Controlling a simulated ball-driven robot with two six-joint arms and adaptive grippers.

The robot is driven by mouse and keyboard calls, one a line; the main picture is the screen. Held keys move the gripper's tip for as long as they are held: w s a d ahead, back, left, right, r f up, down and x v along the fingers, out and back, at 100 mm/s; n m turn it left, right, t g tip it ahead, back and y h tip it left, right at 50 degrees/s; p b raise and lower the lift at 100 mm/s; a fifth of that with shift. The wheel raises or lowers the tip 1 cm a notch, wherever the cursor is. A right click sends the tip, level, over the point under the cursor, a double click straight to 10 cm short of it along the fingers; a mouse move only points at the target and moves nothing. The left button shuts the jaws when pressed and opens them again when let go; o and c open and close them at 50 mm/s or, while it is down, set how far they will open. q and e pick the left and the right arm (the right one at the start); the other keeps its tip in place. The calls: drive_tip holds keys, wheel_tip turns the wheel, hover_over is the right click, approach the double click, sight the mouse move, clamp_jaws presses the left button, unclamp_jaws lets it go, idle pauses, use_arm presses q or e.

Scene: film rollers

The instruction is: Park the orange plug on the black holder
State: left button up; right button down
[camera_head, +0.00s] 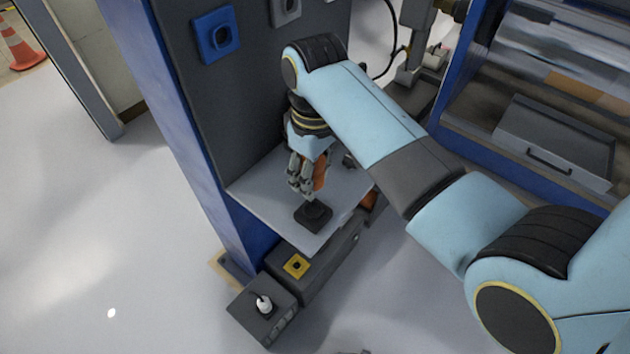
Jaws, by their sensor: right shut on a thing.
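My right gripper (304,184) points down over a pale shelf and is shut on the orange plug (321,173). Only a part of the plug shows beside the fingers; the rest is hidden by them. The black holder (313,215), a small dark square block, sits on the shelf just below the fingertips. I cannot tell whether the plug touches the holder. My left gripper is not in view.
The shelf (262,190) juts from a dark panel bearing a blue socket (216,34) and a grey socket (285,8). Below are dark boxes, one with a yellow socket (296,265), one with a white knob (264,305). A blue-framed machine stands right. Floor at left is clear.

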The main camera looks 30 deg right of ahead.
sight(314, 211)
drive_tip(key=shift+d+f, duration=0.1)
drive_tip(key=shift+f, duration=3.7)
drive_tip(key=shift+p, duration=0.45)
drive_tip(key=shift+p, duration=0.5)
drive_tip(key=shift+f, duration=0.5)
